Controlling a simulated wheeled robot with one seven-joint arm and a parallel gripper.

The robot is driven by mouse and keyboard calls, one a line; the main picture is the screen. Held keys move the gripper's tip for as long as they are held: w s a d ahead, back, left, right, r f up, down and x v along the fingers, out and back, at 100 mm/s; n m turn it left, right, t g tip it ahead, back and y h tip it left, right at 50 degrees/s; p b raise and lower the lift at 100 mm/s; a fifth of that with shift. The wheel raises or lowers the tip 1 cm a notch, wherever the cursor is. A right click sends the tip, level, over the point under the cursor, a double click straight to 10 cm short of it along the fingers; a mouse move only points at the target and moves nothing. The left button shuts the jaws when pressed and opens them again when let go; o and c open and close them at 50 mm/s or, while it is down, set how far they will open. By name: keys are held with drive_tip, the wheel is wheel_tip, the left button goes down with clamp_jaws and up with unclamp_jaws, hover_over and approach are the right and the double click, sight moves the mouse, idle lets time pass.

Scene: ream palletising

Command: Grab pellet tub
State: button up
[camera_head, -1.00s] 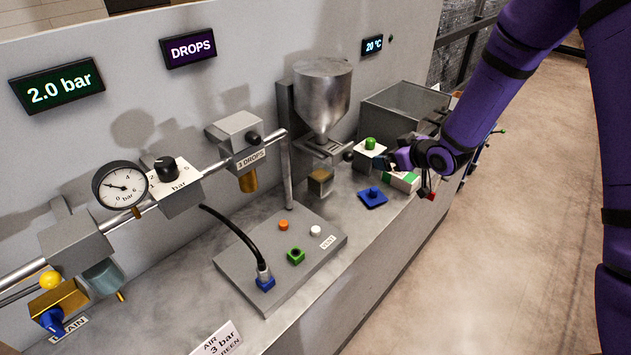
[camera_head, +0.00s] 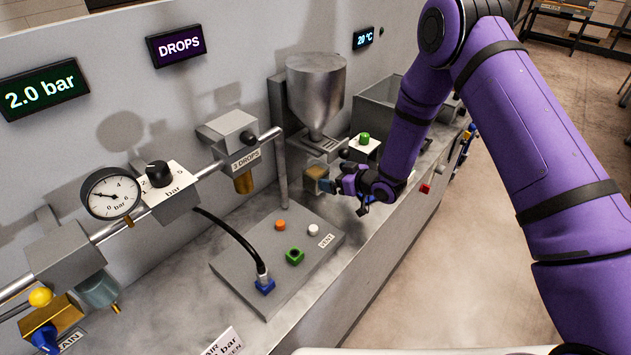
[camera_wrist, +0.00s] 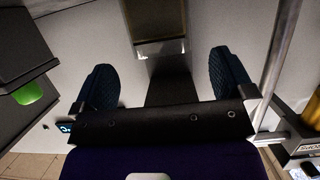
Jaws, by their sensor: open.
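The pellet tub (camera_head: 316,174) is a small squarish container with a tan-gold front. It sits under the spout of the metal hopper (camera_head: 316,90). In the wrist view the tub (camera_wrist: 155,20) is at the top centre, beyond the fingertips and between their lines. My gripper (camera_head: 328,186) is right by the tub, and its fingers cover part of the tub's lower right side. In the wrist view my gripper (camera_wrist: 165,72) has its two dark ribbed fingers spread wide, with nothing between them.
A grey panel (camera_head: 240,270) with coloured buttons and a black hose lies in front on the bench. A metal post (camera_head: 283,170) stands left of the tub. A white block with a green knob (camera_head: 364,140) and a grey bin (camera_head: 378,100) are behind my wrist.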

sight(308, 167)
drive_tip(key=shift+w+a, duration=0.9)
drive_tip(key=shift+a, duration=0.3)
drive_tip(key=shift+r+x, duration=0.15)
drive_tip(key=shift+x, duration=1.1)
drive_tip(key=shift+r+x, duration=0.15)
drive_tip(key=shift+x, duration=1.05)
drive_tip(key=shift+w+a, duration=0.1)
drive_tip(key=c, duration=1.2)
drive_tip(key=shift+o, duration=0.2)
drive_tip(key=shift+r, duration=0.1)
